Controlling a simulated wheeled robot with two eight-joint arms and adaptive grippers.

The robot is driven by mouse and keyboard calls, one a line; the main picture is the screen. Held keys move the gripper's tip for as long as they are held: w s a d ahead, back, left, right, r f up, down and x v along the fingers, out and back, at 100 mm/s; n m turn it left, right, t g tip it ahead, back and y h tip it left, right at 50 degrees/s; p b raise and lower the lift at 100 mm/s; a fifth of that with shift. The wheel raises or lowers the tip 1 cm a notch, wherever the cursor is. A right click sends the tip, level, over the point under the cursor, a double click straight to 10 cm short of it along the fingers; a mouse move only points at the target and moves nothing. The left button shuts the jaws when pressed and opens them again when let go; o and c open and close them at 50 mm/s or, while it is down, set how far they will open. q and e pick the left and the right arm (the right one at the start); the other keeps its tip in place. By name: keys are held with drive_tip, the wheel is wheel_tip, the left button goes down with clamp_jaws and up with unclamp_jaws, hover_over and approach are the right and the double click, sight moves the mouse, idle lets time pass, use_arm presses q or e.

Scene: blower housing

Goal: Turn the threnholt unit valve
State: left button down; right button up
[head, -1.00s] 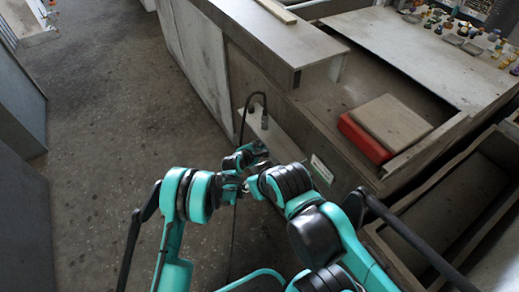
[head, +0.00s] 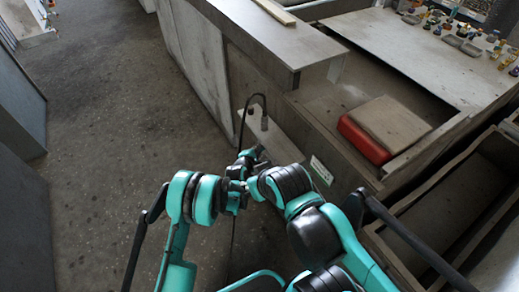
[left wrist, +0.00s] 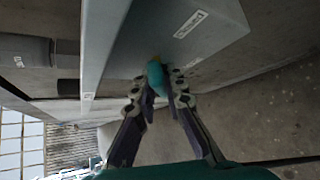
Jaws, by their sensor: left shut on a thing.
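In the left wrist view my left gripper (left wrist: 157,95) is shut on a small teal handle (left wrist: 155,76) with a yellow tip. The handle sits against a grey box-shaped unit (left wrist: 200,45) with white labels, whose print is too small to read. In the head view my left gripper (head: 250,156) is beside a low pale box (head: 282,147) by the counter; the handle is hidden there. My right arm comes in from the lower right and overlaps the left arm in the picture. Its gripper cannot be made out.
A thin black hooked pipe (head: 250,98) rises close to my left gripper. A counter (head: 262,38) stands behind, with a red box (head: 362,138) to its right. Wooden-edged bins (head: 455,190) are at the right. Open floor (head: 110,110) lies at the left.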

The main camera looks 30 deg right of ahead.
use_arm(q)
drive_tip(key=shift+m+t+h, duration=0.4)
drive_tip(key=shift+m+t, duration=0.8)
drive_tip(key=shift+t, duration=0.3)
drive_tip(key=c, duration=1.6)
unclamp_jaws()
